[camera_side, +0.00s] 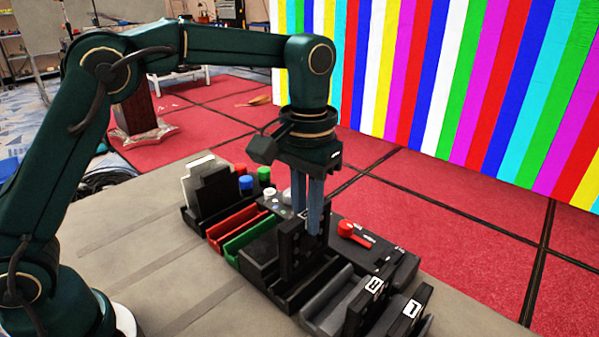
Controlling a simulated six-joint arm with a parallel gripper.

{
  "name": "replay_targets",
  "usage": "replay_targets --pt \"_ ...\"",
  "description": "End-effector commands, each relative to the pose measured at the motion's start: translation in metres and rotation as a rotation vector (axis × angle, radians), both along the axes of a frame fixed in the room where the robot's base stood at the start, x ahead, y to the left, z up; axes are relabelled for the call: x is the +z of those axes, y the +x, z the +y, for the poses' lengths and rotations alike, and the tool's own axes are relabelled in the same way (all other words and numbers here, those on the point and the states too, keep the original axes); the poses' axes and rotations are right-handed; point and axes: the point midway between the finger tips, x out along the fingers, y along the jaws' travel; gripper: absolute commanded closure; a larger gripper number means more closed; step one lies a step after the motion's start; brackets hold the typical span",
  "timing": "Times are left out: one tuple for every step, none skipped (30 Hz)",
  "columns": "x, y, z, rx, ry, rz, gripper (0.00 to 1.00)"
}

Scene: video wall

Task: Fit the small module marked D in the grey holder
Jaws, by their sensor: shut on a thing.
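My gripper (312,228) points straight down with its two blue-grey fingers shut on a dark upright module (291,255). The module stands in or just over a black holder (297,300); I cannot tell whether it touches the bottom. Its letter is not readable from here. The grey holder (326,307), a low open tray, lies just right of the held module and looks empty. Two more dark modules with white labels stand farther right, one module (369,303) beside the grey holder and another module (408,318) at the near right; their letters are unclear.
A red holder (236,229) and a green holder (250,238) lie to the left. Black upright plates (212,192) stand at the back left near blue and green capped items. A dark panel with a red lever (352,233) sits behind. The table's left is bare.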

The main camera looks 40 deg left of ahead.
Motion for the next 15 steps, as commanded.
replay_targets --pt "0.003 0.001 -0.001 0.015 0.000 -0.001 1.00" --pt "0.005 0.001 -0.001 0.025 -0.001 -0.002 1.00" --pt "0.007 0.003 -0.005 0.034 -0.001 -0.003 1.00" --pt "0.009 0.003 -0.008 0.039 -0.001 -0.004 1.00" --pt "0.010 0.004 -0.012 0.043 -0.001 -0.005 1.00" --pt "0.012 0.005 -0.018 0.045 -0.002 -0.006 1.00" --pt "0.013 0.005 -0.023 0.046 -0.002 -0.006 1.00" --pt "0.014 0.006 -0.028 0.045 -0.002 -0.007 1.00" --pt "0.015 0.005 -0.034 0.043 -0.002 -0.007 1.00" --pt "0.015 0.006 -0.039 0.039 -0.003 -0.008 1.00" --pt "0.015 0.005 -0.043 0.034 -0.003 -0.008 1.00" --pt "0.015 0.005 -0.049 0.027 -0.003 -0.008 1.00" --pt "0.015 0.004 -0.053 0.021 -0.003 -0.010 1.00" --pt "0.014 0.004 -0.057 0.012 -0.004 -0.010 1.00" --pt "0.013 0.003 -0.061 0.001 -0.004 -0.011 1.00"
